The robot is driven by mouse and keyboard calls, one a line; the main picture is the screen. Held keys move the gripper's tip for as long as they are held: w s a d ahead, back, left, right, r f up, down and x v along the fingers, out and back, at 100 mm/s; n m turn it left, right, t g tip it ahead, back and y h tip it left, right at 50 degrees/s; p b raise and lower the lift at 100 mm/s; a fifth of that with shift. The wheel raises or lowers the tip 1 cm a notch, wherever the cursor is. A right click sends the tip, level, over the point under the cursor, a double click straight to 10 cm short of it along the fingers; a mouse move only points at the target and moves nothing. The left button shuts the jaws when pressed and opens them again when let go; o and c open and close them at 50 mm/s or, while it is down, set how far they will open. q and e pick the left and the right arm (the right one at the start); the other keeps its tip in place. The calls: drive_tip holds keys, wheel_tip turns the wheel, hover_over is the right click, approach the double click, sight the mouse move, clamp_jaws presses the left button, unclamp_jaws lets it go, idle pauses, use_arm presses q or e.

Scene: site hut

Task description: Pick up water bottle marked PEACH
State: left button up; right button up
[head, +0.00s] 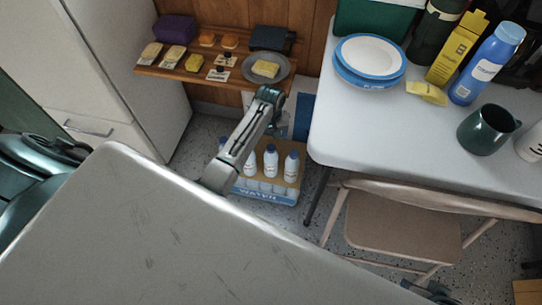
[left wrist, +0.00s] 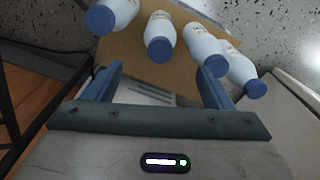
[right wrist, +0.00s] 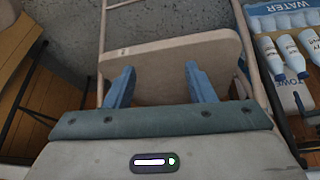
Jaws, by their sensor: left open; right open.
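Several white water bottles with blue caps stand in a blue and white crate (head: 267,196) marked WATER, on the floor in the head view. Three of them show clearly: a left one (head: 250,164), a middle one (head: 270,161) and a right one (head: 291,166). The flavour names are too small to read, so I cannot tell which is PEACH. My left gripper (left wrist: 161,82) is open and empty, with the bottles and their caps beyond its fingertips. My right gripper (right wrist: 160,76) is open and empty above a folding chair's seat; bottles (right wrist: 271,55) show at its right.
A folding chair (head: 403,226) stands right of the crate, beside a white table (head: 390,120) holding plates, a blue bottle (head: 487,65) and a dark mug (head: 488,130). A low wooden shelf (head: 205,78) with food items is behind. A white cabinet (head: 110,60) is at left.

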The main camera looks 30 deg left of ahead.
sight(271, 147)
use_arm(q)
drive_tip(key=shift+w+f, duration=0.15)
drive_tip(key=shift+f, duration=0.15)
wheel_tip(271, 147, down, 4)
drive_tip(key=shift+f+b, duration=0.15)
drive_tip(key=shift+b, duration=0.45)
drive_tip(key=f, duration=0.1)
drive_tip(key=f+b, duration=0.1)
drive_tip(key=f, duration=0.3)
drive_tip(key=shift+s, duration=0.3)
drive_tip(key=shift+f, duration=0.25)
use_arm(e)
drive_tip(key=w+a+f+t, duration=0.1)
drive_tip(key=a+t+y, duration=0.1)
drive_tip(key=shift+w+a+f+t, duration=0.15)
drive_tip(key=shift+w+f+t, duration=0.2)
drive_tip(key=shift+t, duration=0.05)
use_arm(q)
drive_tip(key=shift+c, duration=0.4)
drive_tip(key=c, duration=1.5)
clamp_jaws()
drive_tip(key=shift+r, duration=0.15)
